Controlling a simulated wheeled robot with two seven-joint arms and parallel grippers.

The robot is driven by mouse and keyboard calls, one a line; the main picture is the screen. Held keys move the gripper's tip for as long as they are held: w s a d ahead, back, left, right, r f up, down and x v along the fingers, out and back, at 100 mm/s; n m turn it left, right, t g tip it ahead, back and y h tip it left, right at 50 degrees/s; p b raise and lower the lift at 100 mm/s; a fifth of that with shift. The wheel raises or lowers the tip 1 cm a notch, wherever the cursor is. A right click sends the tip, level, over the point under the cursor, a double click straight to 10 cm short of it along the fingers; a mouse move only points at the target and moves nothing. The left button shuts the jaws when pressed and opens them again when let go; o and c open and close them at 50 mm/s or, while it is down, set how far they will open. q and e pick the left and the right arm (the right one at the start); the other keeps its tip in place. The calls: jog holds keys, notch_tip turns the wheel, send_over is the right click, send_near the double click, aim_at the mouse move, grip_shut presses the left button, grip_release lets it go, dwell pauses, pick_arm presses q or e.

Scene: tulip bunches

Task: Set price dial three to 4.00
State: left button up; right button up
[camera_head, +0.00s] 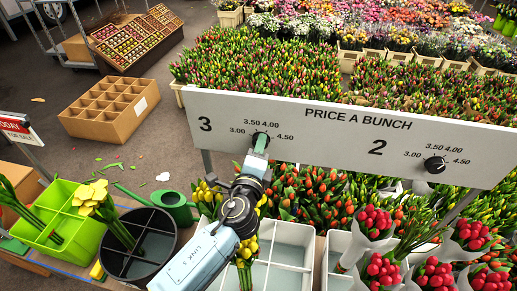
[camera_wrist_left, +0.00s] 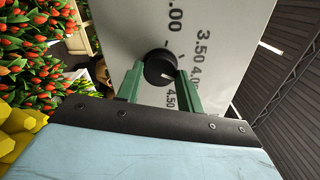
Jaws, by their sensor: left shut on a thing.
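Price dial three is a round black knob (camera_wrist_left: 160,68) on the left part of the white price board (camera_head: 340,132), with 3.00, 3.50, 4.00 and 4.50 printed around it. My left gripper (camera_head: 261,143) is at this dial, its green fingers on either side of the knob and shut on it. In the wrist view the board appears turned, and a small white mark on the knob points toward the 4.00 to 4.50 side; its exact setting is hard to tell. In the head view the gripper hides most of the knob. My right gripper is not in view.
Price dial two (camera_head: 434,165) is on the right of the board. Tulip bunches stand behind and below it. A black bucket (camera_head: 120,262), green watering can (camera_head: 177,206) and green crate (camera_head: 66,217) are at left. Wrapped red bunches (camera_head: 381,268) are at lower right.

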pick_arm(q)
jog(key=o, duration=1)
jog(key=shift+s, duration=0.15)
jog(key=s+a, duration=0.1)
jog(key=s, duration=0.7)
jog(key=s+a, duration=0.1)
jog(key=s, duration=0.4)
jog(key=shift+a, duration=0.35)
jog(key=shift+f, duration=0.1)
